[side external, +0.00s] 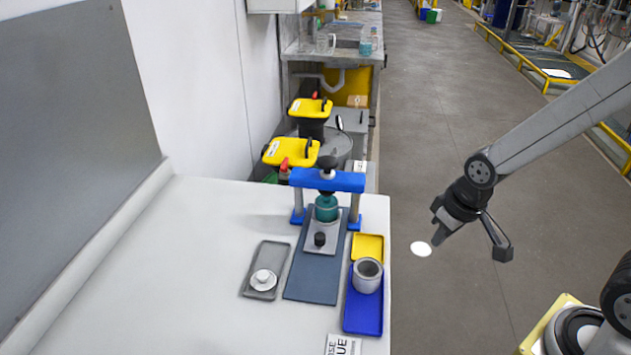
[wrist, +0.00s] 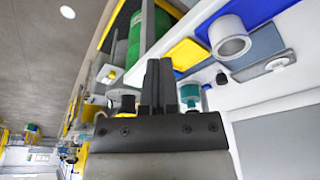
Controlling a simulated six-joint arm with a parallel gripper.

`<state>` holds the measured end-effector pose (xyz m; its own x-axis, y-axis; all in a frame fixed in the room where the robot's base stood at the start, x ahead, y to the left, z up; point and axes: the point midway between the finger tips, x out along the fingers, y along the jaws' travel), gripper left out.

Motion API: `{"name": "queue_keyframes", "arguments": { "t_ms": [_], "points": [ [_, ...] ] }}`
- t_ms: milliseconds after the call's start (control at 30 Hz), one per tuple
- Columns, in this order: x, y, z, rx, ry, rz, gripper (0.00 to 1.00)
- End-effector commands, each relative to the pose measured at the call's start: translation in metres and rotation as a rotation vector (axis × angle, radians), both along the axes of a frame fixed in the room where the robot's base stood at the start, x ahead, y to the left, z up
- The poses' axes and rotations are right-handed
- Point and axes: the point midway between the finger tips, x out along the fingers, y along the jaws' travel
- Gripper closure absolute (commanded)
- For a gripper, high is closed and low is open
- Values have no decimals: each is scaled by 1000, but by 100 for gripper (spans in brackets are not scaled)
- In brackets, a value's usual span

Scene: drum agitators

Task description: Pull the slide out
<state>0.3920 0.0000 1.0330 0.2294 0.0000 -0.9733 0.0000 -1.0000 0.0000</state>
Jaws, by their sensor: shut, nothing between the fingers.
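The slide (side external: 322,247) is a light metal plate with a black knob (side external: 320,239), lying on a dark blue-grey base board (side external: 312,281). A teal jar (side external: 326,208) with a dark top stands at its back, under the blue bridge (side external: 328,180) of a press frame. The knob also shows in the wrist view (wrist: 221,79), with the teal jar (wrist: 190,95) partly behind my gripper. My gripper (side external: 437,240) is over the floor to the right of the table, well apart from the slide. Its fingers are together and empty in the wrist view (wrist: 159,63).
A blue tray (side external: 362,318) with a grey cup (side external: 367,275) and a yellow tray (side external: 368,247) lie right of the board. A grey tray (side external: 252,283) with a white lidded piece (side external: 263,280) lies left. The table's left front is clear. Yellow-lidded bins (side external: 291,152) stand behind.

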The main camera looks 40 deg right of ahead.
Motion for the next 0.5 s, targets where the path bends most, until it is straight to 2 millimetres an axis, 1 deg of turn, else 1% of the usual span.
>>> {"name": "queue_keyframes", "arguments": {
  "t_ms": [333,367,400,467,500],
  "points": [
    [0,0,0,0,0,0,100],
    [0,0,0,0,0,0,94],
    [0,0,0,0,0,0,81],
    [1,0,0,0,0,2,62],
    [3,1,1,0,2,5,49]
  ]
}}
